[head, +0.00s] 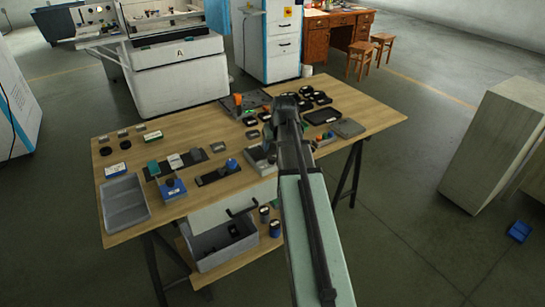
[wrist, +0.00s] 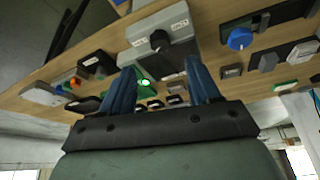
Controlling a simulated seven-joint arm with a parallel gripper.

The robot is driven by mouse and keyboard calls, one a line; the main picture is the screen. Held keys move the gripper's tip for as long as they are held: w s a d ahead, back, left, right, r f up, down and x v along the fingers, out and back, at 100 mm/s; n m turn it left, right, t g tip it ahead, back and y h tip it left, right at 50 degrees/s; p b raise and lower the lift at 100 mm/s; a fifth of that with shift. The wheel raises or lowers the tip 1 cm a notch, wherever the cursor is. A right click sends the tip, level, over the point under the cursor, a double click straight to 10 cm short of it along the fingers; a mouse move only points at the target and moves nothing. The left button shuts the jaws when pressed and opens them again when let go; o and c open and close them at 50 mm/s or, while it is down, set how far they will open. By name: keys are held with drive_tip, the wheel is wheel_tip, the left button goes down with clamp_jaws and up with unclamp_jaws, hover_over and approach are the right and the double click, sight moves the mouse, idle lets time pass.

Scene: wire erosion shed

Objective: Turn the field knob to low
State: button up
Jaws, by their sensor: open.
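A grey box with a black knob (wrist: 159,40) and small white labels lies just past my open fingers in the wrist view; the lettering is too small to read. A blue knob (wrist: 240,39) on a dark plate is to its right, and also shows in the head view (head: 231,164). I cannot tell from the labels which one is the field knob. My gripper (wrist: 160,82) is open and empty, its two blue fingers apart and not visibly touching a knob. In the head view my gripper (head: 287,104) is over the bench, and my arm hides part of the grey box.
The wooden bench (head: 172,128) holds several small devices, labels and dark trays. A grey tray (head: 123,203) lies at its left end, a grey bin (head: 222,246) on a lower shelf. A green lit button (wrist: 145,82) shows between the fingers. A pale cabinet (head: 490,150) stands apart at right.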

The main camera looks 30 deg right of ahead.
sight(272, 158)
drive_tip(key=x, duration=0.9)
drive_tip(key=shift+c, duration=0.2)
drive_tip(key=c, duration=1)
